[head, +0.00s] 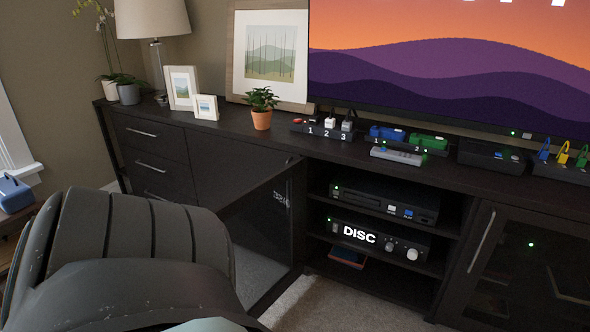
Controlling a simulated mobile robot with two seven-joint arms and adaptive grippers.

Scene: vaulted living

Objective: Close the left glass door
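The left glass door (290,217) stands open on the dark media cabinet. Its dark frame swings out toward me from an upright beside the open middle shelves. Carpet shows through its lower glass, and its near lower part is partly hidden behind my arm. I cannot clearly make out its handle. A large dark grey link of my arm fills the lower left of the head view, in front of the drawers and the door. Neither gripper's fingers show in the view.
The right glass door (490,265) looks shut, with a vertical metal handle. The middle shelves hold a black player (385,200) and a DISC unit (375,240). A potted plant (261,107), frames, a lamp (155,40) and coloured blocks stand on top. Carpet lies below.

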